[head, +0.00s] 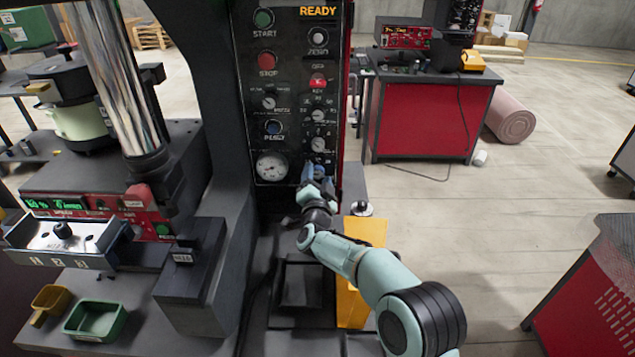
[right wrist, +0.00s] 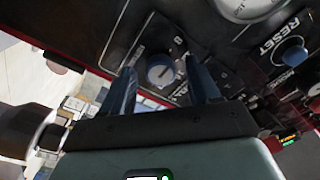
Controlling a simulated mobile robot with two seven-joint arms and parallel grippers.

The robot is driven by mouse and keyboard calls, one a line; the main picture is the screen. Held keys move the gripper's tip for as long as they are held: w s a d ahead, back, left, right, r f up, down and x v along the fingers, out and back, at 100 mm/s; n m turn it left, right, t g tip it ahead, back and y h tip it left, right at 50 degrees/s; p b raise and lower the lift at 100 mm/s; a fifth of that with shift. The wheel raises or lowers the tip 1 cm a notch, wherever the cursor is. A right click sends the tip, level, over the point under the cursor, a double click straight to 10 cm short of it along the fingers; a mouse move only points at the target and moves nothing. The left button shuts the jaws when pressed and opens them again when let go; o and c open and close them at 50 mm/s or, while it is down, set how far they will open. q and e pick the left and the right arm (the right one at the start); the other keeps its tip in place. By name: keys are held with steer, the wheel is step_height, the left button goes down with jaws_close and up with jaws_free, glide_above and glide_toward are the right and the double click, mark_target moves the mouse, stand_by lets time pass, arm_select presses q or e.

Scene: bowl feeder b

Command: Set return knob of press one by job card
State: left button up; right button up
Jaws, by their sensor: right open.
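The press's dark control panel (head: 292,60) stands in the middle of the head view, with its READY display lit. Its lowest right dial knob (head: 318,144) is just above my right gripper (head: 317,172). In the right wrist view, a round grey-blue knob (right wrist: 160,70) with a light pointer line sits between the two blue fingers of my right gripper (right wrist: 163,76). The fingers stand apart on either side of it; I cannot tell whether they touch it. Its label is too small to read surely. No readable job card shows. My left gripper is out of view.
A pressure gauge (head: 271,167) and a blue RESET button (head: 273,127) sit left of the knob. A yellow panel (head: 360,262) lies beside my right arm. A grey box (head: 190,262) and green tray (head: 95,320) are at left. Open floor lies right.

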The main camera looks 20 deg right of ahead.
steer(key=b+v, duration=0.2)
steer(key=v, duration=1.1)
steer(key=shift+s+a+f, duration=0.1)
steer(key=shift+s+f, duration=0.1)
